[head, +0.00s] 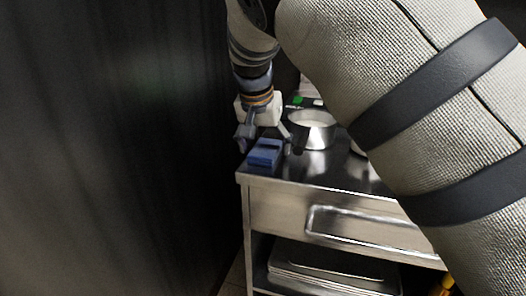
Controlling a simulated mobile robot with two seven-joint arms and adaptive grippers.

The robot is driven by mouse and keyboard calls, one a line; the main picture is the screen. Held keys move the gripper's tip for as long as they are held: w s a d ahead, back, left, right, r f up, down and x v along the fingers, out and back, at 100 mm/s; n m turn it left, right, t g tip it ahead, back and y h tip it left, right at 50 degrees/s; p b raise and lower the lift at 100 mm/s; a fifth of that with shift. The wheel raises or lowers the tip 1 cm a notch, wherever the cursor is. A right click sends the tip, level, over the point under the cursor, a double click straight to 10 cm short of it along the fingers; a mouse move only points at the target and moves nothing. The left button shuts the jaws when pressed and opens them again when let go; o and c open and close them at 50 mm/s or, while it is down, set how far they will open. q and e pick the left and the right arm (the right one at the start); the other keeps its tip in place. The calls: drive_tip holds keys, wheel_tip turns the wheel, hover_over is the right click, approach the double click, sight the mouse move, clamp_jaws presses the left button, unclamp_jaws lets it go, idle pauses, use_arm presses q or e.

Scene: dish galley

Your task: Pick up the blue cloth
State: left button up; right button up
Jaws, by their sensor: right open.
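The blue cloth (265,153), a small folded block, lies on the steel top near the cart's front left corner. My right gripper (264,146) hangs over it, pointing down. Its fingers are open, one to the left of the cloth and one to the right. I cannot tell whether the fingers touch the cloth or the steel top. My left gripper is not in view.
A steel bowl (312,131) stands just right of the gripper on the cart top (335,171). A green and white item (298,101) sits behind. Metal trays (330,268) lie on the lower shelf. A dark wall (110,150) fills the left. My arm hides the right side.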

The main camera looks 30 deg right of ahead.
drive_tip(key=shift+f, duration=0.2)
idle(0.5)
drive_tip(key=c, duration=1.2)
